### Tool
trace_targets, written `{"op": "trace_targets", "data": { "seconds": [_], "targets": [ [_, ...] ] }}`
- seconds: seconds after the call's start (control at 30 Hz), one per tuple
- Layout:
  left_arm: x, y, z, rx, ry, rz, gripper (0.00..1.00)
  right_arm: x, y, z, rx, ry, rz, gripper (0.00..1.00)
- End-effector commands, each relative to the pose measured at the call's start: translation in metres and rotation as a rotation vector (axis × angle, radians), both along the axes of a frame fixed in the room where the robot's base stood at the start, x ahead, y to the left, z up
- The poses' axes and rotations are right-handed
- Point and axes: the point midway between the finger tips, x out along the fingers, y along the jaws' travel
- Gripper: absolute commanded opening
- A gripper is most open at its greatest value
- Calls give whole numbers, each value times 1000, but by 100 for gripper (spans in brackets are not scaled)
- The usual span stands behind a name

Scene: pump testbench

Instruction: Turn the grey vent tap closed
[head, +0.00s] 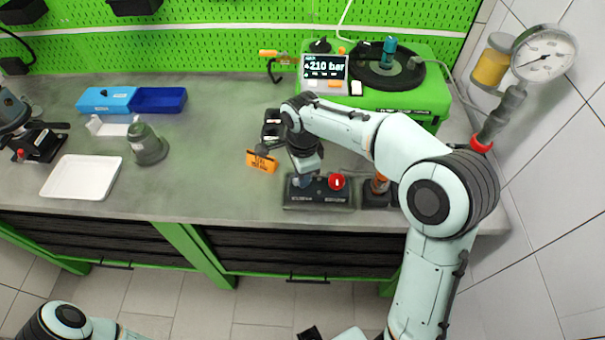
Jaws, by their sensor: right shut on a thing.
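A dark valve block (318,199) lies near the front edge of the bench. A red knob (337,181) stands on its right part. My right gripper (303,176) comes down over the block's left part, beside the red knob, and is shut on the grey vent tap there. The gripper and its wrist largely hide the tap, so its angle cannot be told. My left arm shows only in part at the bottom left, and its gripper cannot be made out.
An orange tag (262,161) lies left of the block. An orange-topped part (380,184) stands to its right. Behind is a green test unit reading 210 bar (325,68). A pressure gauge (544,53) stands right. A white tray (82,177) and grey-green part (147,146) sit left.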

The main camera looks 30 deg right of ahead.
Motion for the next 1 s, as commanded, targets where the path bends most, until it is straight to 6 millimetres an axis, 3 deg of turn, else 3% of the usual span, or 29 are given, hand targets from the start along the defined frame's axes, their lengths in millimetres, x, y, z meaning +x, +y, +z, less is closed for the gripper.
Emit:
{"op": "trace_targets", "data": {
  "seconds": [0.5, 1.0],
  "targets": [
    [-1, 0, -2, 0, 1, 0, 60, 0, 1, 0, 0, 0, -350, 0],
    [-1, 0, -2, 0, 1, 0, 60, 0, 0, 0, 0, 0, -425, 0]
  ]
}}
